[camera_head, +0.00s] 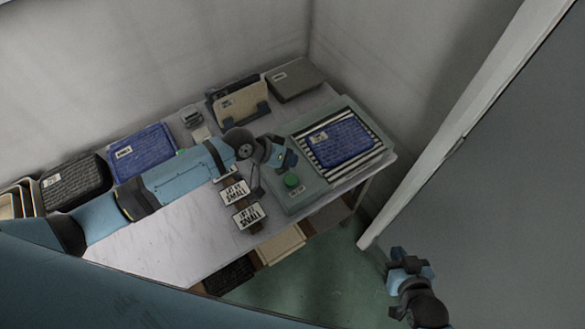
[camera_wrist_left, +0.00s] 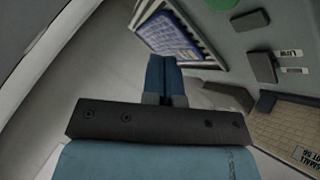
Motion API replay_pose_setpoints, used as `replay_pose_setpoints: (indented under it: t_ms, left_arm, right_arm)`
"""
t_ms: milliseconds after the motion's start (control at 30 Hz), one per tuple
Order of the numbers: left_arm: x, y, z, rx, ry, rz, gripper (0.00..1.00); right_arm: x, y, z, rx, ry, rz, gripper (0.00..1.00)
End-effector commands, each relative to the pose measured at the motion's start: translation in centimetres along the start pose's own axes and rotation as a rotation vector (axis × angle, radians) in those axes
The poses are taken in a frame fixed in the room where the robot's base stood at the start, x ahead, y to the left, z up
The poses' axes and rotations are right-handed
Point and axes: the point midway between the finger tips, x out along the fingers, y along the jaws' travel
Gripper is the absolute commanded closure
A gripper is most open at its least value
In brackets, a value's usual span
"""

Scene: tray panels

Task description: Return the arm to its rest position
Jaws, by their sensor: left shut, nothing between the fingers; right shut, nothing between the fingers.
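My left arm (camera_head: 170,182) reaches in from the left across the white table. Its gripper (camera_head: 288,158) is shut and empty, above the left part of the grey-green station (camera_head: 288,203), near the green button (camera_head: 291,180). In the left wrist view the blue fingers (camera_wrist_left: 165,68) are pressed together with nothing between them. A blue panel (camera_head: 340,141) lies on the station's black-and-white striped area, apart from the gripper; it also shows in the left wrist view (camera_wrist_left: 166,34). My right gripper (camera_head: 398,254) is shut and empty, low at the right beyond the table.
Labelled cards (camera_head: 248,215) stand along the table's front edge, near my left forearm. A blue tray (camera_head: 142,152) and a black tray (camera_head: 75,181) lie behind the arm. A holder with a beige panel (camera_head: 241,104) and a grey box (camera_head: 295,79) stand at the back. A door edge (camera_head: 450,130) is at right.

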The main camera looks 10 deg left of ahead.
Motion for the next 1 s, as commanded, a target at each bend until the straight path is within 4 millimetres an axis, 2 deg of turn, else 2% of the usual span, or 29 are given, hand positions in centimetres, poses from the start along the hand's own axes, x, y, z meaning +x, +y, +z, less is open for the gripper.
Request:
replay_pose_setpoints:
  t_ms: [267, 367, 467, 600, 733, 1000]
  left_arm:
    - [0.0, 0.0, 0.1, 0.0, 0.001, 0.0, 1.0]
    - [0.2, 0.3, 0.6, 0.004, 0.019, 0.0, 1.0]
    - [0.5, 1.1, 2.0, 0.013, 0.069, -0.004, 1.0]
    - [0.4, 2.0, 4.8, 0.034, 0.185, -0.046, 1.0]
    - [-0.8, 1.9, 7.8, 0.055, 0.289, -0.129, 1.0]
    - [-5.7, -0.3, 15.1, 0.118, 0.41, -0.384, 1.0]
  right_arm:
    - [0.1, 0.0, 0.2, 0.0, -0.004, 0.0, 1.0]
    - [0.1, 0.0, 0.2, 0.0, -0.004, 0.0, 1.0]
    - [0.1, 0.0, 0.2, 0.001, -0.003, 0.001, 1.0]
    - [0.1, 0.2, 0.2, 0.004, 0.0, 0.006, 1.0]
    - [0.2, 0.4, 0.4, 0.009, -0.003, 0.012, 1.0]
    - [0.4, 0.4, 0.7, 0.03, -0.004, 0.022, 1.0]
